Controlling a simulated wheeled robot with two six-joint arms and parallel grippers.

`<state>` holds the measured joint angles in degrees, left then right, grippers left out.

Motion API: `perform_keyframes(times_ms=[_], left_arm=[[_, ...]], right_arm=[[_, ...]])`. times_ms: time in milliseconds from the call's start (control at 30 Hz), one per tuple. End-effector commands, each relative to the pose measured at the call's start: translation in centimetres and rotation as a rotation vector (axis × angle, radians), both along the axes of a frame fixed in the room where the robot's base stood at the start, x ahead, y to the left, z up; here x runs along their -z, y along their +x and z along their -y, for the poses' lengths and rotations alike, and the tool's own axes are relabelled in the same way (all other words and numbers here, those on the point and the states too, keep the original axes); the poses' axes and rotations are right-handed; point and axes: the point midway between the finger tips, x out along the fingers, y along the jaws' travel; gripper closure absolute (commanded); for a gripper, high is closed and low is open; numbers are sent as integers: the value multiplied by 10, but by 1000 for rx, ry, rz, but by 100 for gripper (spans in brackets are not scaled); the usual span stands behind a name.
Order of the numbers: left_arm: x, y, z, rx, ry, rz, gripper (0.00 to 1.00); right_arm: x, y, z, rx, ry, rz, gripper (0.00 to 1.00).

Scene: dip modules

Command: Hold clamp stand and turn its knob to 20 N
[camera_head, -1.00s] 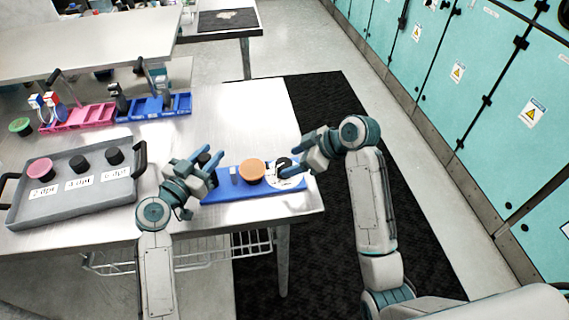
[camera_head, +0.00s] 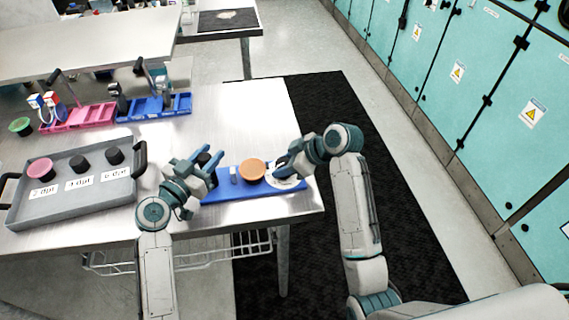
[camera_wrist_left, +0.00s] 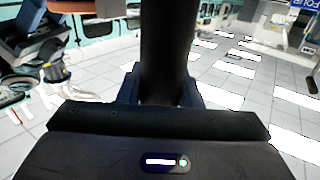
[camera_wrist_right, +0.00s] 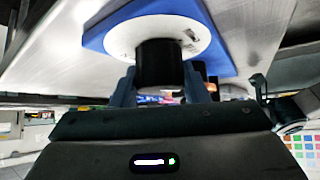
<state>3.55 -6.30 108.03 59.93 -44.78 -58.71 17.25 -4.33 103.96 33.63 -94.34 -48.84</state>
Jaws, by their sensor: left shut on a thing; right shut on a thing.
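The clamp stand (camera_head: 232,192) is a blue base lying on the near right part of the table. An orange round piece (camera_head: 252,171) stands on its middle. At its right end is a white dial (camera_head: 285,182), also in the right wrist view (camera_wrist_right: 205,40), with a black knob (camera_wrist_right: 160,66) on it. My right gripper (camera_head: 284,165) is shut on the knob; the dial's marks are too small to read. My left gripper (camera_head: 212,168) is shut on a black upright post (camera_wrist_left: 167,50) at the stand's left end.
A grey tray (camera_head: 75,209) with one pink and two black round pieces and labels is at left. Pink (camera_head: 92,117) and blue (camera_head: 179,106) racks stand behind it. The table's right edge is close to the stand.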

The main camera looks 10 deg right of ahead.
Motion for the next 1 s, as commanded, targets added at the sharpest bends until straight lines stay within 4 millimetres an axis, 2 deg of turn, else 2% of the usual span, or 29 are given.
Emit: perform_keyframes(times_ms=[400,800,833,933,1000], left_arm=[[0,0,0,0,1,-1,100],[0,0,0,0,0,0,100],[0,0,0,0,-1,-1,100],[0,0,0,0,-1,-1,100],[0,0,0,0,-1,-1,100]], right_arm=[[0,-1,-2,362,2,-2,82],[0,0,0,409,1,1,82],[0,0,0,408,1,0,55],[0,0,0,407,1,1,37],[0,0,0,407,0,0,37]])
